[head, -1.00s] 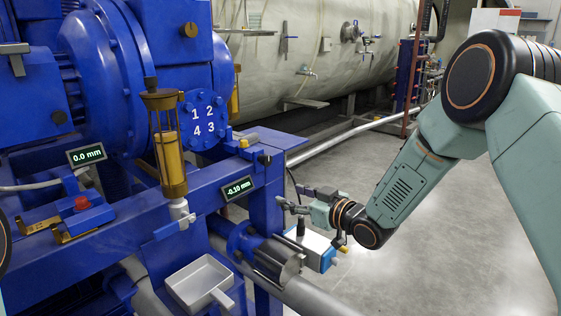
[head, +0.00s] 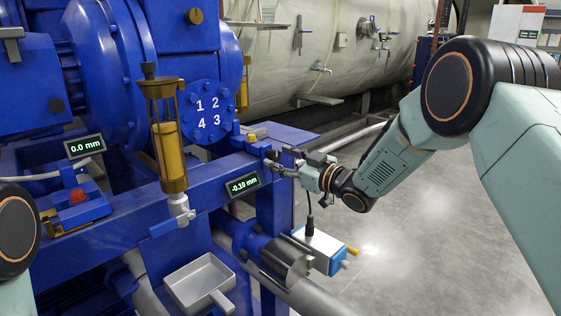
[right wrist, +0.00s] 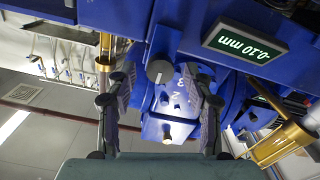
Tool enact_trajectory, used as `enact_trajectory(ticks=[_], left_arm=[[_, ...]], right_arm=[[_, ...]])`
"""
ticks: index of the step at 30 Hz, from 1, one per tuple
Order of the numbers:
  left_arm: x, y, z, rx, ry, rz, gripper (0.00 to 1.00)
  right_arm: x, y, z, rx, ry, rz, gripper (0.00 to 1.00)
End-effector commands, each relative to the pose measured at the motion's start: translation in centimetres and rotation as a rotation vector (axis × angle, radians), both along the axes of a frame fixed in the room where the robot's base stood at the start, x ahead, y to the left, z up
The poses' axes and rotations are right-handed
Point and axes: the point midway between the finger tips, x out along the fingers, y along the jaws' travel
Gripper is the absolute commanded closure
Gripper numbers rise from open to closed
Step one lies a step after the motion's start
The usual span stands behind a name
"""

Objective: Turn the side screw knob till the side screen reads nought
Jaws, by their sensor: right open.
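The side screen (head: 244,184) on the blue beam reads -0.10 mm. It also shows upside down in the right wrist view (right wrist: 245,39). A round dark knob (right wrist: 158,71) on the blue frame sits between the lines of my right gripper's fingers (right wrist: 163,84) in the right wrist view. The fingers are spread and empty, with no visible contact on the knob. In the head view my right gripper (head: 277,161) is at the right end of the beam, and the knob is hard to make out behind it. My left gripper is out of view; only part of my left arm shows.
Another screen (head: 84,147) reads 0.0 mm. A brass-and-glass oiler (head: 168,135) stands left of the side screen. Below the beam are a grey pan (head: 199,283) and a boxed device (head: 318,248) with a cable. The floor at right is clear.

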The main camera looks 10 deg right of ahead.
Motion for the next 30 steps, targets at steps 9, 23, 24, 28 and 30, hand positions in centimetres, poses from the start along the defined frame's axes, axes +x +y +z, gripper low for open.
enact_trajectory(ticks=[9, 23, 24, 28, 30], left_arm=[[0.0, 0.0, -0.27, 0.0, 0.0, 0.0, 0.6], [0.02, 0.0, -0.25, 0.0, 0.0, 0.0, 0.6], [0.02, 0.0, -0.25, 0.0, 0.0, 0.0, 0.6], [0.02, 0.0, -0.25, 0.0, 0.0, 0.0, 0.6], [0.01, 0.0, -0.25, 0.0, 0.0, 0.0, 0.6]], right_arm=[[1.1, 0.45, 0.01, 0.0, 0.001, -0.001, 0.48], [1.15, 0.34, 0.03, 0.001, 0.0, -0.002, 0.77], [1.14, 0.34, 0.03, 0.001, 0.0, -0.001, 0.8], [1.13, 0.34, 0.01, 0.0, 0.001, -0.001, 0.91], [1.13, 0.34, 0.0, 0.0, 0.001, -0.001, 0.97]])
